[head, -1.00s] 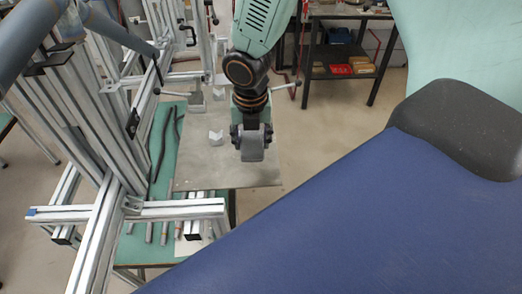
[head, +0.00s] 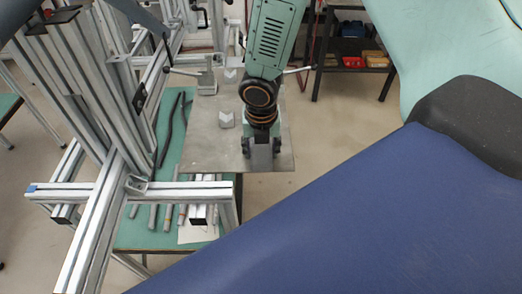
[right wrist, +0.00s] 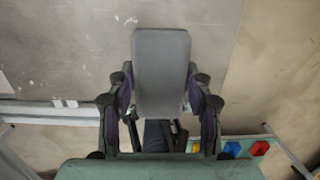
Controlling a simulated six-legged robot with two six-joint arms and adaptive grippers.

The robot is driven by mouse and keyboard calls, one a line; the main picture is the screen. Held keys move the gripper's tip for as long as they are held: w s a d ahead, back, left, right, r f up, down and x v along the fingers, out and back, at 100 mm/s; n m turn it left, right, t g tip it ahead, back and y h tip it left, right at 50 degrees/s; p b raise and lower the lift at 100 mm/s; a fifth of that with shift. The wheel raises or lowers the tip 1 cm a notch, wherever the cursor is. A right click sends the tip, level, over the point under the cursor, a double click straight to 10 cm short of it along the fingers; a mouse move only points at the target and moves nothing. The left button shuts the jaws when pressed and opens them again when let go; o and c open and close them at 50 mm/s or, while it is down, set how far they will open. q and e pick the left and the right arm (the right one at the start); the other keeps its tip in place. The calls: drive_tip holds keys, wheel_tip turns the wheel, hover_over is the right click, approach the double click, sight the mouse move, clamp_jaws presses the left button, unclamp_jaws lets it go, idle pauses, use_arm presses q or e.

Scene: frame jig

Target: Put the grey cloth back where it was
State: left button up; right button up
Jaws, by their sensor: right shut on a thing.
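My right gripper (head: 262,148) is shut on the grey cloth (head: 262,158), which looks like a small flat grey piece. It is over the near right part of a bare metal plate (head: 205,150); I cannot tell whether the cloth touches the plate. In the right wrist view the cloth (right wrist: 160,65) stands out between the two fingers of the gripper (right wrist: 160,100), its far end over the plate (right wrist: 60,50). My left gripper is not in view.
An aluminium profile frame (head: 105,225) stands at the left. A light grey V-shaped block (head: 226,120) sits on the plate. A shelf with bins (head: 350,60) stands behind.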

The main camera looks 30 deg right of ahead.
drive_tip(key=shift+s+d+f, duration=0.1)
drive_tip(key=shift+d+f, duration=0.05)
drive_tip(key=shift+d, duration=0.05)
drive_tip(key=shift+s+a, duration=0.1)
drive_tip(key=o, duration=0.9)
drive_tip(key=shift+s+f, duration=0.1)
drive_tip(key=shift+f, duration=0.05)
drive_tip(key=o, duration=0.3)
drive_tip(key=shift+w+f, duration=0.2)
drive_tip(key=shift+w, duration=0.1)
drive_tip(key=shift+r, duration=0.15)
